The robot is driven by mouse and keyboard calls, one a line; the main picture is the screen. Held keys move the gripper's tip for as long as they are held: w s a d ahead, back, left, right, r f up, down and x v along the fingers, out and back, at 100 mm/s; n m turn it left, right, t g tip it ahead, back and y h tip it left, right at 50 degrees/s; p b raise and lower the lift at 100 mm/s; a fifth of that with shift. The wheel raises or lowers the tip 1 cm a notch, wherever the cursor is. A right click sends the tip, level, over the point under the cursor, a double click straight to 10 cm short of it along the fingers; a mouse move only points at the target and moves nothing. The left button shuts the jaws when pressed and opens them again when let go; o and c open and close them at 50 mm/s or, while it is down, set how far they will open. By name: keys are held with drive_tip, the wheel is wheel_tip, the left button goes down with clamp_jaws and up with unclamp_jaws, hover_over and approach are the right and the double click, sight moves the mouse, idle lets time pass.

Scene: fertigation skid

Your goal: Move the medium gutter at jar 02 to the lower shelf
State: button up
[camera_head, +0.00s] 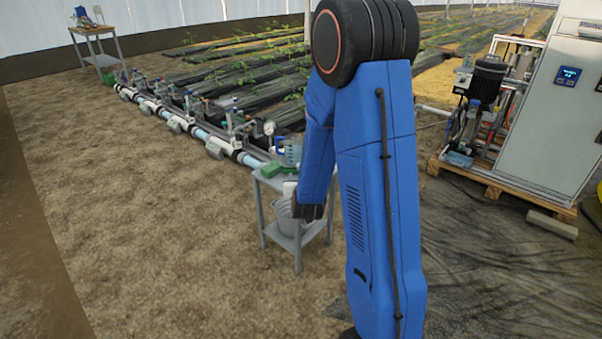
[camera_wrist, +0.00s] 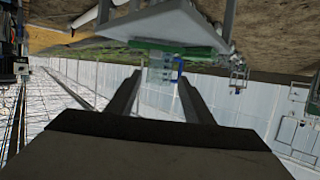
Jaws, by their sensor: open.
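A small grey two-level table (camera_head: 262,182) stands near the middle of the head view, and its lower shelf (camera_head: 312,232) shows below. A green piece (camera_head: 274,169) lies on its top beside a clear jar (camera_head: 291,153). I cannot tell whether the green piece is the medium gutter, and no jar number is readable. The wrist view is upside down: the tabletop (camera_wrist: 165,27), green piece (camera_wrist: 160,46) and clear jar (camera_wrist: 160,72) show beyond my gripper (camera_wrist: 160,79). Its fingers are apart, with nothing seen held. In the head view my arm hides part of the table.
A pale bucket (camera_head: 284,214) is at the table, partly behind my arm's end. A pipeline with valves (camera_head: 200,128) runs back left from the table. A pump (camera_head: 487,80) and cabinet (camera_head: 552,115) stand on a pallet at right. Bare ground at left is clear.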

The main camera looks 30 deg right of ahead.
drive_tip(key=shift+w+d+f, duration=0.1)
drive_tip(key=shift+d+f, duration=0.2)
drive_tip(key=shift+d, duration=0.05)
drive_tip(key=x, duration=1.1)
drive_tip(key=shift+w+d, duration=0.3)
drive_tip(key=shift+d+x, duration=0.2)
drive_tip(key=shift+x, duration=2.45)
drive_tip(key=shift+s, duration=0.1)
clamp_jaws()
